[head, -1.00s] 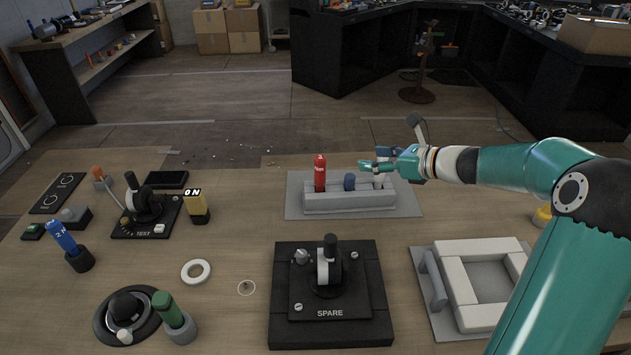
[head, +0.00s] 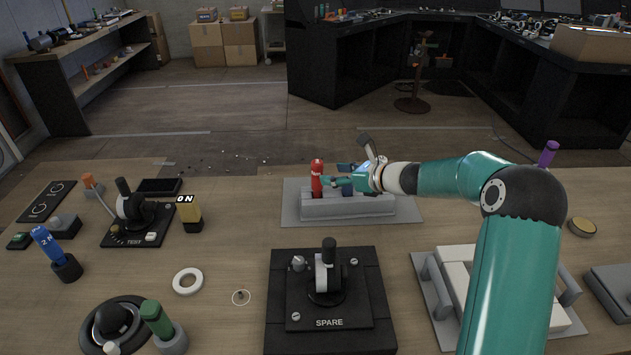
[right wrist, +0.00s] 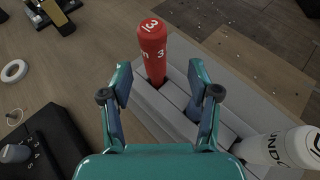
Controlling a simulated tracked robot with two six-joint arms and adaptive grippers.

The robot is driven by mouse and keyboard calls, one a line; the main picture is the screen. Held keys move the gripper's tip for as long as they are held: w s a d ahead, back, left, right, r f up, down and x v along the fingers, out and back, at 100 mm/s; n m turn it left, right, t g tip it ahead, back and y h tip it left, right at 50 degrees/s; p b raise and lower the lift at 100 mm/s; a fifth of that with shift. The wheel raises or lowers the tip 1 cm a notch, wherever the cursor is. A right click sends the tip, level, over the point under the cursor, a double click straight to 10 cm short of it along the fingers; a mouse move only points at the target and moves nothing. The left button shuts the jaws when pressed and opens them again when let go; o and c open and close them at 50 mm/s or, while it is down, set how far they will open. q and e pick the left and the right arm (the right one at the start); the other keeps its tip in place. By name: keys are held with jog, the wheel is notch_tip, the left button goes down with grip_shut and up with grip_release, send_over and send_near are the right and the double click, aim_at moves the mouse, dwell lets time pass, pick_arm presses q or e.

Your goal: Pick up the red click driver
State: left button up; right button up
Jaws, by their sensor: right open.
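The red click driver (head: 317,172) stands upright at the left end of a grey rack (head: 345,208) at the back of the bench. It also shows in the right wrist view (right wrist: 153,45), with a white "3" on its top. My right gripper (head: 338,176) is open and just right of the driver, pointing left at it. In the right wrist view my open fingers (right wrist: 160,77) point towards the driver, which stands just ahead of the gap between the tips. I cannot tell whether a finger touches it. My left gripper is out of view.
A white driver-like cylinder (right wrist: 285,149) stands in the same rack, close beside my right gripper. A black SPARE lever panel (head: 328,285) is in front of the rack.

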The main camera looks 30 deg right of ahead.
aim_at(317, 173)
jog(key=shift+a+p+x, duration=0.2)
jog(key=shift+p+x, duration=0.2)
jog(key=shift+x, duration=1.25)
jog(key=shift+a+p+x, duration=0.2)
jog(key=shift+p+x, duration=0.15)
jog(key=shift+x, duration=1.3)
jog(key=shift+s+r, duration=0.1)
grip_shut()
